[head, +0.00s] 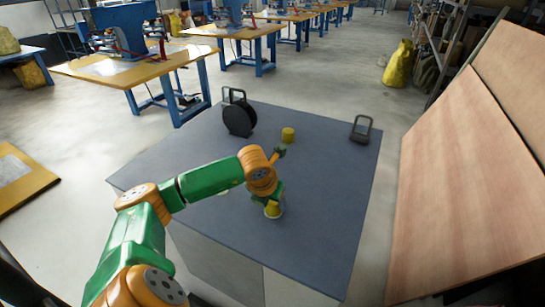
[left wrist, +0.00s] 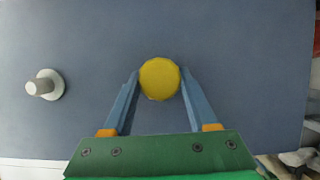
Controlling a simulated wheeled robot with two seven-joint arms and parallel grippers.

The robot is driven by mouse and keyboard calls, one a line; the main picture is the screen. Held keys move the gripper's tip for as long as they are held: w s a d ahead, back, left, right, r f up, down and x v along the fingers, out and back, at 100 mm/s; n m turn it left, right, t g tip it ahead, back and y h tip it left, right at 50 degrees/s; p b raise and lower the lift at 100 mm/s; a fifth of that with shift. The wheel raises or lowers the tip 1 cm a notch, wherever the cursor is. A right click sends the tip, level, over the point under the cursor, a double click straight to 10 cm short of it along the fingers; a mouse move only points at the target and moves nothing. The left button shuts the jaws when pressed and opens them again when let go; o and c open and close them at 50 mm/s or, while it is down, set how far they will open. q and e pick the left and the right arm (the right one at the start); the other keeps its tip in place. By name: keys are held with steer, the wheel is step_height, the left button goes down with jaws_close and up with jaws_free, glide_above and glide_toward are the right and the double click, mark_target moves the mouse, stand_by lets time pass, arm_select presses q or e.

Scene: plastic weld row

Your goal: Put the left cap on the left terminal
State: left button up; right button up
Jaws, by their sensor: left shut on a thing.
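My left gripper (head: 272,203) is shut on a yellow cap (head: 273,209), low over the near part of the grey table (head: 325,180). In the left wrist view its fingers (left wrist: 160,85) press the round yellow cap (left wrist: 160,78) from both sides. A pale rim shows just under this cap in the head view; I cannot tell whether the cap is seated on a terminal. A bare pale terminal (left wrist: 42,86) with a round base stands to the left in the left wrist view. Another yellow cap (head: 288,134) stands farther back. My right gripper is not in view.
A black round thing with a handle (head: 238,118) stands at the back left of the table. A dark grey thing with a loop handle (head: 360,130) stands at the back right. The table's right part is clear. Wooden boards (head: 465,180) lean beyond the right edge.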

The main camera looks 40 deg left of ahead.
arm_select(q)
steer(key=o, duration=1.4)
steer(key=shift+r, duration=0.1)
steer(key=b+v, duration=0.1)
steer(key=v, duration=0.6)
